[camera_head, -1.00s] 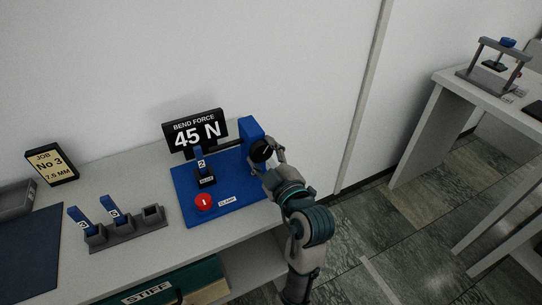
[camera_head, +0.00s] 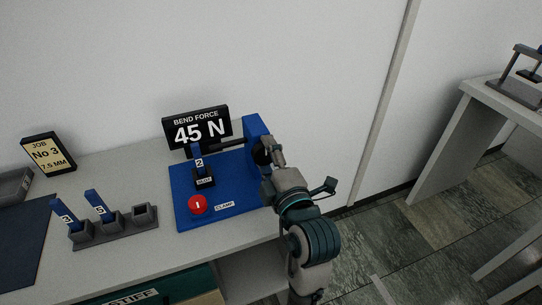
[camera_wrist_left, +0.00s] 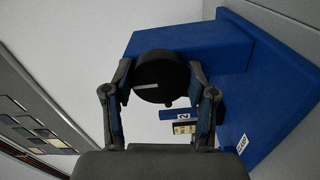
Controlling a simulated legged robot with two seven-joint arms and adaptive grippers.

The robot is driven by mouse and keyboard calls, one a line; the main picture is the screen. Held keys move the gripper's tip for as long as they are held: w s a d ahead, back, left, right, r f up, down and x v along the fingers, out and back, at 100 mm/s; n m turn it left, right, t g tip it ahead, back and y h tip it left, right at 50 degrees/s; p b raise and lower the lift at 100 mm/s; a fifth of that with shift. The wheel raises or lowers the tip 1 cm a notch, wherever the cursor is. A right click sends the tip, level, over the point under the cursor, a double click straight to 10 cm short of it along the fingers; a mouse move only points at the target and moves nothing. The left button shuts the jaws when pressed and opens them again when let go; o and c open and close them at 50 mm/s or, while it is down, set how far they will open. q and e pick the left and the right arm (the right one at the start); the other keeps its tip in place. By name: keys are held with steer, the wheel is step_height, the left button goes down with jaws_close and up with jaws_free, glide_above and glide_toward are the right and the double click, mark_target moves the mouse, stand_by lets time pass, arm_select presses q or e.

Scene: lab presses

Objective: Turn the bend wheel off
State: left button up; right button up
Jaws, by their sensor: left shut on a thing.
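The bend wheel is a round black knob (camera_head: 261,153) on the side of a blue upright block (camera_head: 254,128) on the blue press base (camera_head: 222,188). In the left wrist view the knob (camera_wrist_left: 160,76) shows a white pointer line on its face. My left gripper (camera_head: 268,156) is at the knob in the head view, partly covering it. In the left wrist view its fingers (camera_wrist_left: 161,76) stand on either side of the knob, closed on it. A black display (camera_head: 196,130) behind the press reads BEND FORCE 45 N. My right gripper is out of view.
A blue strip marked 2 (camera_head: 198,162) stands in a black holder on the base. A red button (camera_head: 197,205) sits by a CLAMP label (camera_head: 224,205). A grey rack (camera_head: 113,231) holds strips 3 and 5. A JOB No 3 sign (camera_head: 47,155) stands left.

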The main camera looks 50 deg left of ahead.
arm_select(q)
steer(key=shift+f, duration=0.3)
steer(key=o, duration=1.1)
steer(key=shift+o, duration=0.3)
steer(key=shift+r, duration=0.1)
steer(key=shift+r, duration=0.1)
steer(key=shift+s+d, duration=0.1)
steer(key=shift+d, duration=0.1)
steer(key=v, duration=1.1)
steer(key=shift+d, duration=0.35)
